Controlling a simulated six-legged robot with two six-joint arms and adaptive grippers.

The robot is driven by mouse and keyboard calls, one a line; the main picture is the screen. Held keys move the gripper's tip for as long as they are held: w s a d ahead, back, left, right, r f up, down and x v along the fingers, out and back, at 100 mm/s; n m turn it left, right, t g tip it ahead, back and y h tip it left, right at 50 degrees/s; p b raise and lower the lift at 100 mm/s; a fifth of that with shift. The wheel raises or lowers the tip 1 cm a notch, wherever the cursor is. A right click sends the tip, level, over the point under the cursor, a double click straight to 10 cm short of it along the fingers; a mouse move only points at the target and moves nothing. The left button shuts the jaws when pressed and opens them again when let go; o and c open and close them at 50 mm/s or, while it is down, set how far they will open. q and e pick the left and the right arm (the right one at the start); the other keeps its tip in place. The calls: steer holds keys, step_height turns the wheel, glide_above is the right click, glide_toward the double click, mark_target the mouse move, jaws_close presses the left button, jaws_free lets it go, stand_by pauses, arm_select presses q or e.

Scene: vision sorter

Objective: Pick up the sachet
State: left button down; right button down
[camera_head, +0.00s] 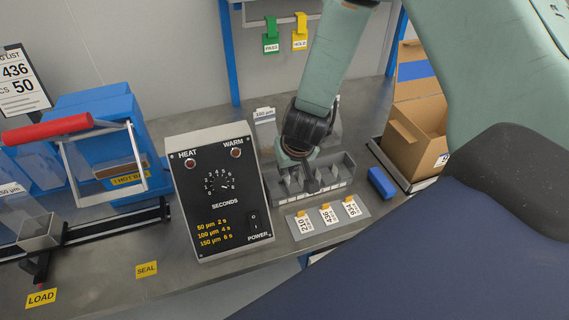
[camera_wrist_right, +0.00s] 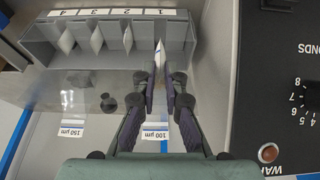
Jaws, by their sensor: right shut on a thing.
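My right gripper (camera_head: 293,162) is at the left end of a grey slotted rack (camera_head: 338,165) in the head view. In the right wrist view my right gripper (camera_wrist_right: 161,88) points at the rack (camera_wrist_right: 120,13), with its two fingers close together. A thin pale sachet (camera_wrist_right: 160,52) stands edge-on between the fingertips, and the gripper is shut on it. It is at the rack's right-end compartment in this view; I cannot tell whether it is clear of the slot. Other sachets (camera_wrist_right: 97,38) stand tilted in the neighbouring compartments. My left gripper is not in view.
A black-faced control box (camera_head: 222,195) stands close left of the rack. A tray with several tagged cards (camera_head: 326,215) lies in front, with a blue block (camera_head: 381,182) beside it. A cardboard box (camera_head: 417,135) is at right. A sealer with a red handle (camera_head: 47,129) is at left.

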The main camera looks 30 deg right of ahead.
steer(key=s+a+p, duration=0.3)
steer(key=s, duration=1.1)
steer(key=shift+s+a, duration=0.2)
steer(key=shift+s, duration=0.15)
